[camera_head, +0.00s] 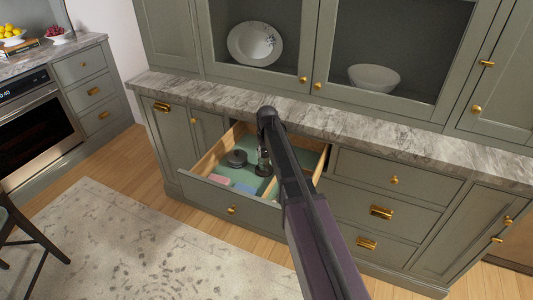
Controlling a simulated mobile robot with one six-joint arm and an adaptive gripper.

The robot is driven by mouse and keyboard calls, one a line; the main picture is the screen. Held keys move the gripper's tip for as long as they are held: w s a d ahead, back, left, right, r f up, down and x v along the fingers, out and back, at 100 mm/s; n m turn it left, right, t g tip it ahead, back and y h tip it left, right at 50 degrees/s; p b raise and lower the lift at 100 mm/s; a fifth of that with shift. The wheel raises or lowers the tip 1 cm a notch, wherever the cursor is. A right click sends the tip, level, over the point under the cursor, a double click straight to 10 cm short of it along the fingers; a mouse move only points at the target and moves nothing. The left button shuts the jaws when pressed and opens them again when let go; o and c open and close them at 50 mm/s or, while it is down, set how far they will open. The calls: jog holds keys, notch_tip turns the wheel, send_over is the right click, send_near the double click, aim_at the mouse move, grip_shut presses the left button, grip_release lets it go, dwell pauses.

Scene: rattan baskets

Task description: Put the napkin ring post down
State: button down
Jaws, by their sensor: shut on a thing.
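My gripper (263,162) points down into the open drawer (228,197), below the dark end of my arm. It is shut on what I take to be the napkin ring post; the post is too small and too covered by the gripper and arm to make out clearly. I cannot tell whether its foot touches the green drawer floor (215,166). A dark round object (236,158) sits in the drawer just left of my gripper.
A pink item (219,180) and a blue item (244,187) lie near the drawer's front. A wooden divider (270,188) runs to the right. The marble counter (350,128) overhangs behind. My arm hides part of the drawer's right side.

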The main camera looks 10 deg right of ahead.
jog(key=shift+f, duration=0.15)
jog(key=shift+c, duration=1.5)
grip_release()
jog(key=shift+r, duration=0.2)
notch_tip(320, 180, up, 12)
jog(key=s+p, duration=0.1)
jog(key=p, duration=1.1)
jog(key=shift+s+d, duration=0.2)
jog(key=shift+s, duration=0.2)
jog(key=shift+f, duration=0.1)
